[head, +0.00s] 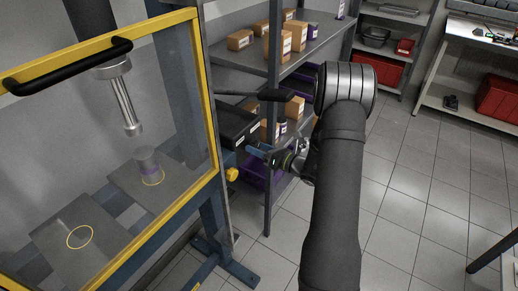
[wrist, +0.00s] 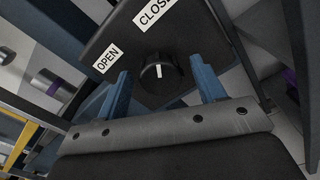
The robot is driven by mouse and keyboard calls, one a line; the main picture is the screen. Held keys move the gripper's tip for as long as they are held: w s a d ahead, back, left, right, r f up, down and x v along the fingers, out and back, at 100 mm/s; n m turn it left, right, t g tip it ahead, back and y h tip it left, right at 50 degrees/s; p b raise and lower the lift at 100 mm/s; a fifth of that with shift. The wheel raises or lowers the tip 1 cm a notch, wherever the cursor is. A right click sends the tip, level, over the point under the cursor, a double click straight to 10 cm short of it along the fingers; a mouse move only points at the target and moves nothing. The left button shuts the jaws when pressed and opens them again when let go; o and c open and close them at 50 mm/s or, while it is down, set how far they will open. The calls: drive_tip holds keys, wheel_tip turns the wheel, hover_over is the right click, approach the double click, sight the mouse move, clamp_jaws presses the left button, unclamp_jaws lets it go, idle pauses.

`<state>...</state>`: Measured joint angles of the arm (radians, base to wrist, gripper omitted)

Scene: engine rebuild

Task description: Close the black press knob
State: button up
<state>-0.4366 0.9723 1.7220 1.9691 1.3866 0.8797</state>
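The black press knob (wrist: 158,74) is round with a white pointer line, set on a dark control panel (wrist: 190,45). White labels read OPEN (wrist: 107,58) at its left and CLOSE (wrist: 153,14), partly cut off, above it. The pointer line points roughly up, between the labels and nearer CLOSE. My gripper (wrist: 165,82) is open, its blue fingers on either side of the knob with gaps to it. In the head view my gripper (head: 258,152) is beside the black control box (head: 238,125); the knob is hidden there.
The press has a yellow-framed door (head: 207,90) with a black handle (head: 70,65) on the left. A yellow knob (head: 232,174) sits on its frame just below my gripper. Shelves with cardboard boxes (head: 280,42) stand behind my arm.

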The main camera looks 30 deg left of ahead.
drive_tip(key=d, duration=1.7)
drive_tip(key=shift+d, duration=0.2)
drive_tip(key=shift+a, duration=0.1)
drive_tip(key=a, duration=1.7)
drive_tip(key=shift+a, duration=0.15)
